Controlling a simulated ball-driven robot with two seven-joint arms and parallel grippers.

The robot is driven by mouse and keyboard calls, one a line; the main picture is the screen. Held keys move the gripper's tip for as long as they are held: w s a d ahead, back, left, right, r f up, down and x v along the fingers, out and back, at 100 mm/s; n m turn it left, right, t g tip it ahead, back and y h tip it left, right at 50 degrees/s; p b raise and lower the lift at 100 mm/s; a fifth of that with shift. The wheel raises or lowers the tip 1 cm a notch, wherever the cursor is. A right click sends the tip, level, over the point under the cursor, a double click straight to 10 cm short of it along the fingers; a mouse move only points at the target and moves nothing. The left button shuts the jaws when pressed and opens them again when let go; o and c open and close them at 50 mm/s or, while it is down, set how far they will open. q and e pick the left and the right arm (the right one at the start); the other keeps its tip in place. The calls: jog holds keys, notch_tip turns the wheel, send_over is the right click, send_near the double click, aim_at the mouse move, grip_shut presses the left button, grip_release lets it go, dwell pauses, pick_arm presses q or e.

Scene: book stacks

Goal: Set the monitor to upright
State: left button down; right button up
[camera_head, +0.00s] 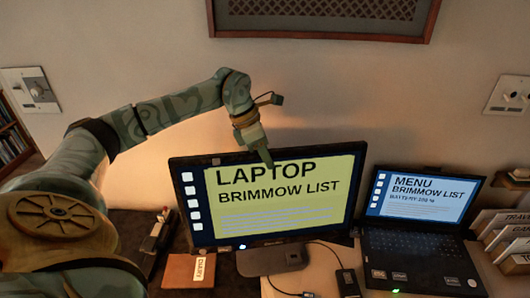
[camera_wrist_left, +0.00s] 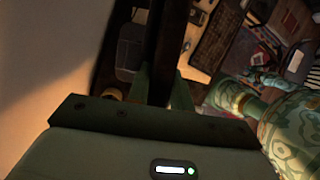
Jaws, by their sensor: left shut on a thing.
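The monitor (camera_head: 345,205) stands on its grey stand (camera_head: 275,260) on the desk, left of the laptop. Its lit screen faces me and reads "LAPTOP BRIMMOW LIST". Its top edge slopes slightly up to the right in the picture; I cannot tell exactly how far it leans back or forward. My left gripper (camera_head: 266,157) reaches over from behind and above and is shut on the monitor's top edge, near its middle. In the left wrist view the dark monitor edge (camera_wrist_left: 165,45) runs between the two green fingers (camera_wrist_left: 160,88).
An open laptop (camera_head: 420,235) stands close on the right, beside a file rack (camera_head: 505,235). A brown diary (camera_head: 190,270), a small black device (camera_head: 348,282) and cables lie in front of the monitor. The wall is close behind; a framed panel (camera_head: 320,20) hangs above.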

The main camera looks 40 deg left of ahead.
pick_arm(q)
jog(key=shift+s+d+r, duration=0.1)
jog(key=shift+s+d, duration=0.45)
jog(key=shift+d, duration=0.25)
jog(key=shift+a, duration=0.1)
jog(key=shift+w+a+f, duration=0.15)
jog(key=shift+f, duration=0.1)
jog(key=shift+s+d, duration=0.2)
pick_arm(e)
jog(key=shift+s+d+r, duration=0.15)
jog(key=shift+s+r, duration=0.1)
jog(key=shift+r, duration=0.05)
